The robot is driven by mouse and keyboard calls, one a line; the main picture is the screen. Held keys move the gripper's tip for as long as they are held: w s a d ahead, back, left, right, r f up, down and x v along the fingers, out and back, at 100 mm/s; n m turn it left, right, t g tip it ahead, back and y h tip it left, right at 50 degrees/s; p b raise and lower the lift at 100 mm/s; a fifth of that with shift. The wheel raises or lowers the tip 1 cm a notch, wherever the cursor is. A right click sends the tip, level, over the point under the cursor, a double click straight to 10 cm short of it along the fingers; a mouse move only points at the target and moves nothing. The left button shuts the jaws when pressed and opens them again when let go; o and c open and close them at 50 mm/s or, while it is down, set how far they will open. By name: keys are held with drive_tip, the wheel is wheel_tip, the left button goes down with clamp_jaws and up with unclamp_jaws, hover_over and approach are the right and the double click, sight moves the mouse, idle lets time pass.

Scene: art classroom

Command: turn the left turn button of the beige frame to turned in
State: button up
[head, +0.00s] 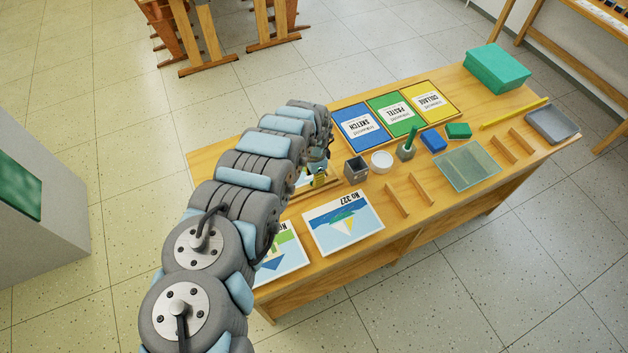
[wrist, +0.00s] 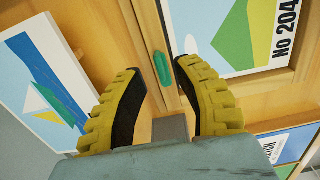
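The beige frame (wrist: 175,89) holds a picture marked No 204 (wrist: 240,30) in the wrist view. A green elongated turn button (wrist: 162,68) shows at the frame's left bar, lying roughly along the bar. My gripper (wrist: 159,68) is open, with one yellow, dark-padded finger on each side of the button. I see gaps on both sides, and cannot tell the height of the fingertips above it. In the head view my arm hides most of the frame (head: 298,193), and the button cannot be made out there.
Blue, green and yellow folders (head: 362,127) lie behind. A green box (head: 497,68) stands at the far end.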

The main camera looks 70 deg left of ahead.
drive_tip(key=shift+f, duration=1.3)
clamp_jaws()
